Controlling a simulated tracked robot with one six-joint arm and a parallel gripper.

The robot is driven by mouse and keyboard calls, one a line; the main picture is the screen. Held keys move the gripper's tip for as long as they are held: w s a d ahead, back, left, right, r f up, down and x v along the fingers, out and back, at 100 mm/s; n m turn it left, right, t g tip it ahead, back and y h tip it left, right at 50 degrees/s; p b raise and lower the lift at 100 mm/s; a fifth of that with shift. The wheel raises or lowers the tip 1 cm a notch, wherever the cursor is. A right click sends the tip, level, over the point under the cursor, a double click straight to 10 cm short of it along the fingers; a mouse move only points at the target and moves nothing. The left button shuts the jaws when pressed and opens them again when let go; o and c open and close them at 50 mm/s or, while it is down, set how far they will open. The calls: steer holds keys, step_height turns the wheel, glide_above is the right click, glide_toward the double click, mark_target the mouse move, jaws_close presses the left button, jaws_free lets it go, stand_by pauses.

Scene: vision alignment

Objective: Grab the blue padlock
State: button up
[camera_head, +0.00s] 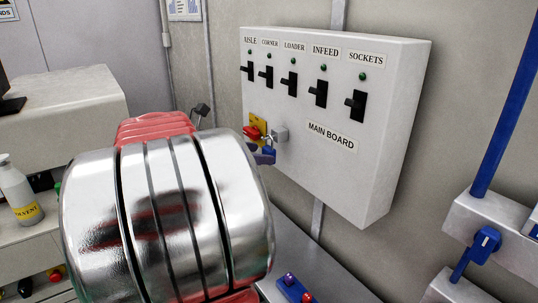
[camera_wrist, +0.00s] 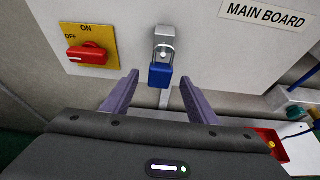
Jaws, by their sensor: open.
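The blue padlock (camera_wrist: 160,75) hangs from a metal hasp (camera_wrist: 165,40) on the front of the white main board. In the wrist view it sits between and just beyond the tips of my gripper (camera_wrist: 157,85). My gripper is open, with one purple finger on each side of the padlock and no clear contact. In the head view the padlock (camera_head: 268,151) shows only in part, beside a purple fingertip. My shiny arm hides most of the gripper there.
A red rotary switch (camera_wrist: 86,54) on a yellow plate is left of the padlock. The main board (camera_head: 400,100) carries several black switches above. A blue valve handle (camera_head: 485,243) is at the right. A solvent bottle (camera_head: 18,195) stands at the left.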

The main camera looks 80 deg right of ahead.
mark_target(269, 149)
steer(key=x, duration=0.4)
steer(key=shift+s+d+f, duration=0.1)
steer(key=shift+s+d, duration=0.05)
stand_by(0.4)
steer(key=c, duration=1.2)
